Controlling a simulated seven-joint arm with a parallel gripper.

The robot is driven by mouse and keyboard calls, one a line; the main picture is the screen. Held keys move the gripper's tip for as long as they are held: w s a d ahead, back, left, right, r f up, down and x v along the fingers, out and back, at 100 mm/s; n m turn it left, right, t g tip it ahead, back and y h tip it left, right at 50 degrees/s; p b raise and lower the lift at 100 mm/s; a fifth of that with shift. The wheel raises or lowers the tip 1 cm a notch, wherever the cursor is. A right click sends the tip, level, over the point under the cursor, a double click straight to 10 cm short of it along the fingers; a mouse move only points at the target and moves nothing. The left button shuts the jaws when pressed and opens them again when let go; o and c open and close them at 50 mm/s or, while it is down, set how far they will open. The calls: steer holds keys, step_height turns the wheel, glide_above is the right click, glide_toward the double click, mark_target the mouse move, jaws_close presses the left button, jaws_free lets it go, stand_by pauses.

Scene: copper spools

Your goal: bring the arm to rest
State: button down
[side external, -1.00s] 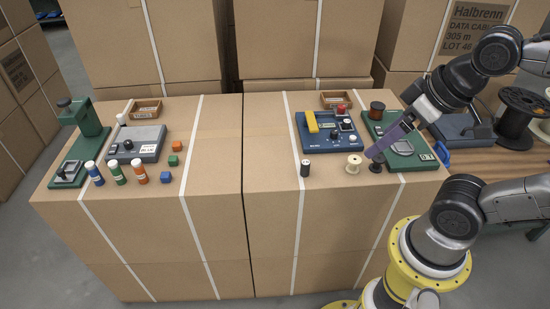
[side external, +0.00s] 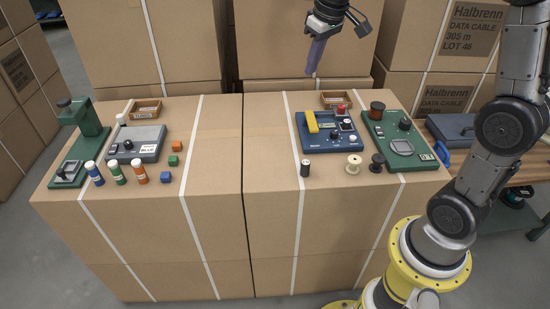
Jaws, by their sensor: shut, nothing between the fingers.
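My gripper (side external: 315,57) is shut and empty, with its purple fingers pointing down. It is high in the picture, in front of the stacked cartons and clear of everything on the work surface. A pale spool (side external: 354,164), a dark spool (side external: 377,162) and a black-wound spool (side external: 305,169) stand along the front of the right-hand carton top. A copper-brown spool (side external: 377,108) sits on the green device (side external: 400,148) at the right.
A blue device (side external: 328,131) with a yellow handle stands beside the green one, with a wooden tray (side external: 336,99) behind. Bottles (side external: 117,173), cubes (side external: 174,160), a grey device (side external: 136,146) and a green press (side external: 82,140) stand at left. The carton top's middle (side external: 235,150) is clear.

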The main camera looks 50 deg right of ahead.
steer(key=w+d+f+m+g, duration=0.1)
steer(key=w+d+f+g, duration=0.1)
steer(key=w+d+f, duration=0.5)
steer(key=m+g, duration=0.1)
glide_above(314, 127)
step_height(314, 127, down, 9)
steer(key=shift+y, duration=0.4)
steer(key=shift+f, duration=3)
steer(key=shift+w+f, duration=0.1)
steer(key=shift+f, duration=1.65)
steer(key=shift+r, duration=3.75)
